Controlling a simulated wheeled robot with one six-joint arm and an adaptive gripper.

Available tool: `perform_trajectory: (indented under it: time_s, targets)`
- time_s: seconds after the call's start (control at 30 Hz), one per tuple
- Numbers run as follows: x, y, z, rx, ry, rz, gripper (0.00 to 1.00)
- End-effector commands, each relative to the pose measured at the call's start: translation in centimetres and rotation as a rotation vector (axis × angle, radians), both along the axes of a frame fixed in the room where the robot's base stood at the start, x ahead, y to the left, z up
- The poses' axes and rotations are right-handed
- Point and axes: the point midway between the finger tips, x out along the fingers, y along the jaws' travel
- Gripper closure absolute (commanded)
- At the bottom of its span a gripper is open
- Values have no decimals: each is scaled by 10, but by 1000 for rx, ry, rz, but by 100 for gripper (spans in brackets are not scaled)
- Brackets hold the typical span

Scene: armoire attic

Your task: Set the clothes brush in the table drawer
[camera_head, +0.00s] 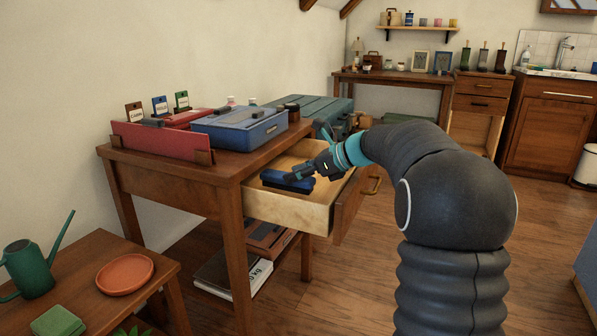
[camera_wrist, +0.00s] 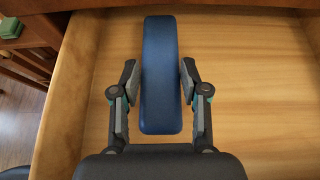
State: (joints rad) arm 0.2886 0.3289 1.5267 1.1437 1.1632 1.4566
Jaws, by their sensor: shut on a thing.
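The clothes brush (camera_head: 288,180) is a blue block with a dark underside. In the wrist view the brush (camera_wrist: 160,75) lies lengthwise between the two fingers of my gripper (camera_wrist: 160,85), which is shut on it. In the head view my gripper (camera_head: 303,174) reaches into the open table drawer (camera_head: 328,212) from the right. The brush is over the drawer's inside; whether it touches the drawer floor I cannot tell. The drawer's light wooden floor (camera_wrist: 240,110) shows bare around the brush in the wrist view. The wooden table (camera_head: 185,176) stands behind the pulled-out drawer.
A low bench at lower left bears a green watering can (camera_head: 30,268) and a terracotta saucer (camera_head: 125,274). The wood floor (camera_head: 365,280) right of the drawer is clear.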

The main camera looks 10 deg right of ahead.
Motion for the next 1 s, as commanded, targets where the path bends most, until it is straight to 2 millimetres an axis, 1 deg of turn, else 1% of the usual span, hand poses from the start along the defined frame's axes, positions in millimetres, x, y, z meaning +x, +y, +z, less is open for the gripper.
perform_trajectory:
  time_s: [0.27,0.3,0.37,0.67,0.77,0.83,0.87,1.0]
  targets:
    - [0,0,-4,-1,-1,0,100]
    - [0,0,-5,0,0,0,45]
    - [0,0,-5,0,0,0,30]
    - [0,0,-4,-1,-1,0,30]
    - [0,0,0,-1,-1,1,30]
    - [0,0,8,-2,-3,1,30]
    - [-1,-2,11,-2,-3,1,30]
    - [-14,-22,24,-1,-1,-3,30]
